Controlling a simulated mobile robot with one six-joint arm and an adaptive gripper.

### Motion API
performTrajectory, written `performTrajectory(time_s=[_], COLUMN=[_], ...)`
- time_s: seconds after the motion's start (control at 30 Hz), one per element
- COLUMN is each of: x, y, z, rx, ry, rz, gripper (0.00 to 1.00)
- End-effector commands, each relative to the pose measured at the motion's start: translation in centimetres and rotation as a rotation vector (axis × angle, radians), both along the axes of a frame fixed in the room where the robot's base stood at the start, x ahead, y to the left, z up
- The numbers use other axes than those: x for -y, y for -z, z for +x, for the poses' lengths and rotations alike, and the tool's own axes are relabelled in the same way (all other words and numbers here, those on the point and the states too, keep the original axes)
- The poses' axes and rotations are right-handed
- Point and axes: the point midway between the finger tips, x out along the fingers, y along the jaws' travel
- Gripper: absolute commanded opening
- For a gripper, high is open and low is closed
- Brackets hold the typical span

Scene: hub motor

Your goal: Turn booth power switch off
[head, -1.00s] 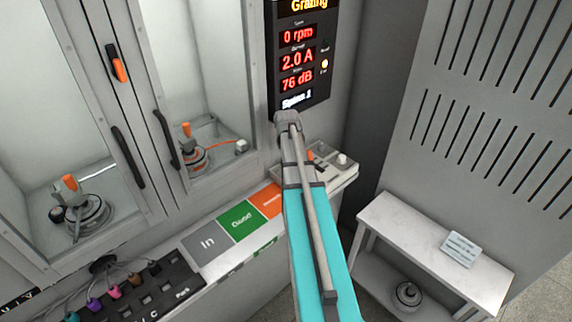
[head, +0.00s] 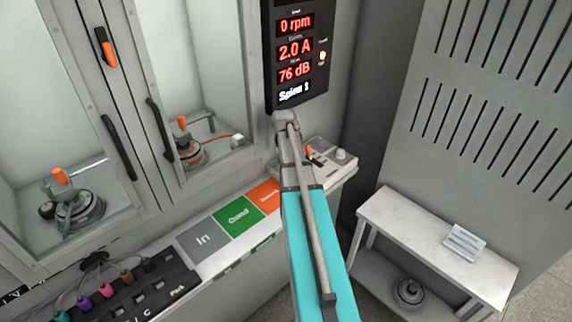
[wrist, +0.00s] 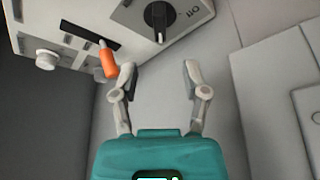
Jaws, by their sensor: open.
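The wrist view shows a white control box (wrist: 135,20) with a black rotary knob (wrist: 159,18) that has printing beside it, an orange-tipped lever (wrist: 108,60) in a dark slot and a white round knob (wrist: 47,59). I cannot tell for certain which control is the booth power switch. My gripper (wrist: 159,67) is open and empty. Its left fingertip is close to the orange lever; touch cannot be told. The black knob lies beyond the fingertips. The head view shows the control box (head: 325,171) and orange lever (head: 309,153), but my arm hides the gripper and black knob.
A display (head: 295,60) reading 0 rpm, 2.0 A and 76 dB hangs above the box. A glazed booth with door handles (head: 119,147) stands at left. Colored labelled panels (head: 238,217) line the ledge. A low white bench (head: 410,228) stands right, before a slotted grey panel (head: 500,120).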

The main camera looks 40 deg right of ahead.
Motion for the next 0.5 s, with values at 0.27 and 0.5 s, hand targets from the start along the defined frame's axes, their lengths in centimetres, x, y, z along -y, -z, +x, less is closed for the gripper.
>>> performTrajectory(time_s=[0.27,0.5], x=[0.6,1.0], y=[2.5,4.3], z=[0.8,1.4], rx=[0.000,0.000], ry=[-0.001,-0.001], rz=[0.000,0.000], gripper=[0.59,0.59])
